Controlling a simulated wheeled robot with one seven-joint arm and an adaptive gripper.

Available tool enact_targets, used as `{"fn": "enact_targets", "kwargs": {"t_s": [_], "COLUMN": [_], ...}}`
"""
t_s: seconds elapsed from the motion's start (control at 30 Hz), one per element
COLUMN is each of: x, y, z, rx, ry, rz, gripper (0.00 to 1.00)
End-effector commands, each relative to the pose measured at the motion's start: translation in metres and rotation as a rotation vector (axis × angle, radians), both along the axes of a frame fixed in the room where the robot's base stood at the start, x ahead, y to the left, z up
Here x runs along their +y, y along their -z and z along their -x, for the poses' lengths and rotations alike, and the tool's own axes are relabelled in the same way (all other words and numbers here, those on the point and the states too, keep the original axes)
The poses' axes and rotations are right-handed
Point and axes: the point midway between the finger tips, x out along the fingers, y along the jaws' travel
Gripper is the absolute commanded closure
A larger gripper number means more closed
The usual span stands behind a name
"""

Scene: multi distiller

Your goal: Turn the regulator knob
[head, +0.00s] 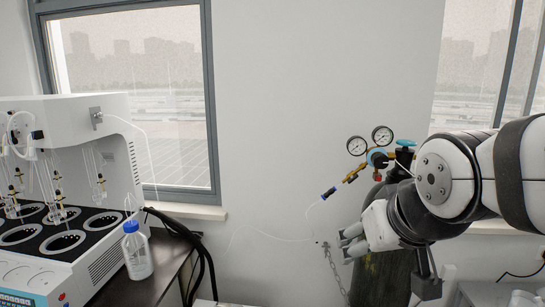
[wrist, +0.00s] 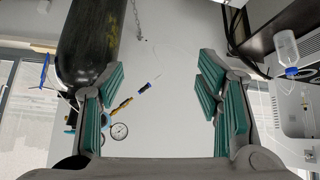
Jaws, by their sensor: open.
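The regulator (head: 363,170) sits on top of a dark gas cylinder (head: 381,278), right of centre in the head view. In the wrist view the picture is upside down; one gauge (wrist: 119,131) shows beside my left-hand finger, which partly covers the regulator. My gripper (head: 348,242) is open and empty, below and slightly left of the regulator, in front of the cylinder. Its green-padded fingers (wrist: 160,85) stand wide apart in the wrist view.
A white multi-distiller (head: 85,120) stands on a dark bench at the left, with a blue-capped bottle (head: 137,252) at its edge. A thin tube runs from the regulator toward the bench. A chain (head: 336,275) hangs by the cylinder. The wall between is clear.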

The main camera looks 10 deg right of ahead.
Motion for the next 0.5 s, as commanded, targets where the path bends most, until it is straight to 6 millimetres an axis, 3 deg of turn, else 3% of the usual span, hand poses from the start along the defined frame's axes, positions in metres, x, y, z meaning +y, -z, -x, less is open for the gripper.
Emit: {"fn": "enact_targets", "kwargs": {"t_s": [0.17,0.3,0.5], "x": [-0.026,-0.057,-0.104], "y": [-0.005,-0.009,-0.012], "z": [-0.053,-0.104,-0.160], "rx": [-0.125,-0.268,-0.488], "ry": [0.037,0.064,0.097], "rz": [0.034,0.066,0.099], "gripper": [0.41,0.41,0.41]}}
